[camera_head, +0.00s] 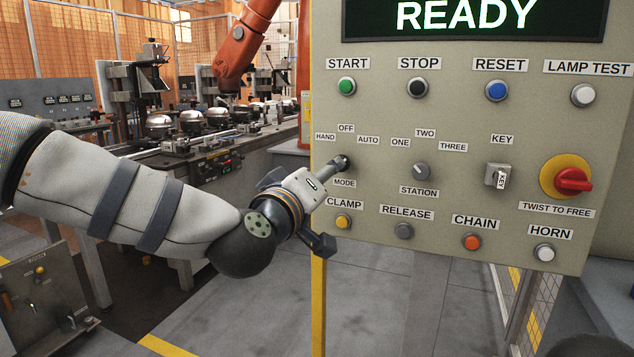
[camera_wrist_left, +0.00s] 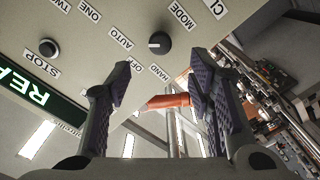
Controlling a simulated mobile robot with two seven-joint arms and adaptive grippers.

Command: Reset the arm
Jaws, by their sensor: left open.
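The grey control panel (camera_head: 455,130) carries a blue RESET button (camera_head: 497,89) at upper right, under its label. Its display (camera_head: 475,18) reads READY in white-green letters. The MODE knob (camera_wrist_left: 159,42) is a dark round selector with OFF, HAND and AUTO labels around it. My left gripper (camera_head: 338,167) is at the panel's left edge by the MODE knob, well left of and below the RESET button. In the left wrist view my left gripper (camera_wrist_left: 158,74) is open and empty, with the knob just beyond its fingertips. Contact with the panel cannot be told. My right gripper is not in view.
Around it are the green START (camera_head: 347,86) and black STOP (camera_head: 418,87) buttons, the STATION knob (camera_head: 421,171), the key switch (camera_head: 497,176) and a red emergency stop (camera_head: 573,180). Behind stand an orange robot arm (camera_head: 240,50) and a workbench line (camera_head: 210,150).

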